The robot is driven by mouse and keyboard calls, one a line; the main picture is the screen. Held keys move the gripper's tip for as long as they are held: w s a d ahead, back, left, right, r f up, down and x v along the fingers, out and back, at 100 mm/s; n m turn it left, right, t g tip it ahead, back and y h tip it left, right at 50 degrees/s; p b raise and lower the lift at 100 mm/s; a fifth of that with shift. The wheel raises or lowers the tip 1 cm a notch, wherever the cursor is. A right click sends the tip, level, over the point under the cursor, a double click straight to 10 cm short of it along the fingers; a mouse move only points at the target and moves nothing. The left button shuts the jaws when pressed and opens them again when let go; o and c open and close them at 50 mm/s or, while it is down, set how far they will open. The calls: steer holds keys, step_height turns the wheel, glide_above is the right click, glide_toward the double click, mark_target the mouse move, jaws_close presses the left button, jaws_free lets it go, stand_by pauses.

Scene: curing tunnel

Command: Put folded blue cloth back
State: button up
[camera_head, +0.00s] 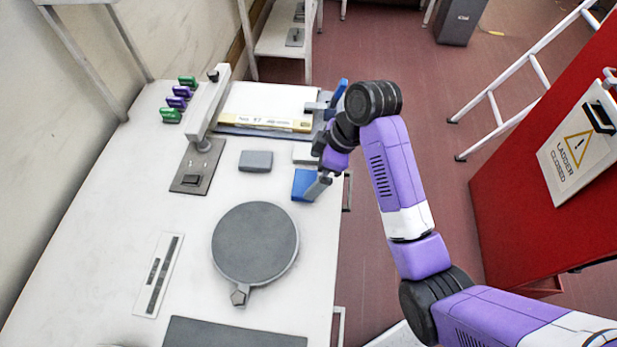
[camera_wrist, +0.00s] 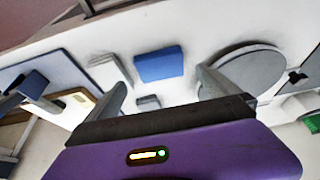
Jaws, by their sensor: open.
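The folded blue cloth (camera_head: 302,184) lies on the white table near its right edge. In the wrist view the blue cloth (camera_wrist: 160,64) shows ahead of and between my two fingers. My gripper (camera_head: 318,186) is at the table's right edge, over or beside the cloth. In the wrist view my gripper (camera_wrist: 162,84) is open, with its fingers spread and nothing held between them. The arm hides part of the cloth's right side in the head view. I cannot tell the height of the fingers above the cloth.
A grey block (camera_head: 255,161) and a pale folded piece (camera_head: 304,153) lie close by. A round grey plate (camera_head: 255,242) is nearer. A grey column on a base plate (camera_head: 190,182) and a yellow-edged board (camera_head: 262,122) stand farther back. A red panel (camera_head: 560,170) is right.

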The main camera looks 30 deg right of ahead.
steer(key=p+v, duration=0.3)
steer(key=v, duration=0.4)
steer(key=shift+f, duration=0.1)
stand_by(0.4)
steer(key=w+d+r+m+t+h, duration=0.25)
steer(key=w+r+m+t, duration=0.25)
steer(key=w+m+t, duration=0.3)
steer(key=s+a+f+m+t+b, duration=0.1)
steer(key=s+a, duration=0.1)
steer(key=s, duration=1.1)
steer(key=s+a+f+m+t+b, duration=0.1)
steer(key=s+a+b, duration=0.1)
steer(key=s, duration=1.1)
steer(key=s+a+f+t+h+b, duration=0.1)
steer(key=s+a+t+b, duration=0.1)
steer(key=s, duration=1.1)
steer(key=shift+s+a+m, duration=0.35)
steer(key=shift+m, duration=0.05)
